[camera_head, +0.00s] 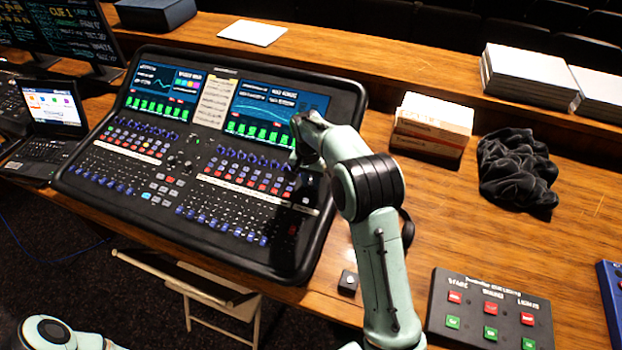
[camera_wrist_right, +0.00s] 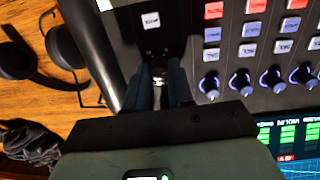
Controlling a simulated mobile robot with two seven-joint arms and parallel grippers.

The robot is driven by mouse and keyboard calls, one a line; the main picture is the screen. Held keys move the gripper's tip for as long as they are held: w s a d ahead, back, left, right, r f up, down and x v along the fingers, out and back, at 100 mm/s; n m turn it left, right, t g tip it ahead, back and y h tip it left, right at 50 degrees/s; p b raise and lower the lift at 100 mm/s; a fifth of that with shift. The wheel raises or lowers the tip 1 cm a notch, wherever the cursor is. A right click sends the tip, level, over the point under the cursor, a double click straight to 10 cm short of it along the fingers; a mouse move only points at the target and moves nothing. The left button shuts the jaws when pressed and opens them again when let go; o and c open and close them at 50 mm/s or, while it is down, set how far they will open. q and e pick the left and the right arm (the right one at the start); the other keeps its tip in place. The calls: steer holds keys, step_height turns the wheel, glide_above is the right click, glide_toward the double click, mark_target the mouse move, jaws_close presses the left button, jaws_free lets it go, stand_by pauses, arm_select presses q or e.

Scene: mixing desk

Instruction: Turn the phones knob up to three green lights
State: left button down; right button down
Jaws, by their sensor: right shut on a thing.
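The mixing desk (camera_head: 150,215) stands on the wooden table, with two lit screens and rows of knobs and buttons. My right gripper (camera_head: 300,172) reaches down onto the right side of the desk. In the right wrist view its two dark fingers (camera_wrist_right: 160,88) are shut on a small dark knob (camera_wrist_right: 158,70), mostly hidden between them. I cannot make out any green lights around this knob. Only part of my left arm shows at the lower left; its gripper is out of view.
A row of blue-ringed knobs (camera_wrist_right: 242,84) lies close beside the fingers. Headphones (camera_wrist_right: 62,50) lie off the desk's edge. A box stack (camera_head: 432,125), a black cloth (camera_head: 517,170) and a button panel (camera_head: 490,312) are to the right. A laptop (camera_head: 50,125) stands left.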

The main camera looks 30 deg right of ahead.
mark_target(309, 184)
steer(key=shift+m, duration=0.4)
steer(key=c, duration=1)
jaws_free()
steer(key=r, duration=1.3)
steer(key=shift+a+r, duration=0.25)
steer(key=shift+a, duration=0.15)
steer(key=shift+f, duration=0.1)
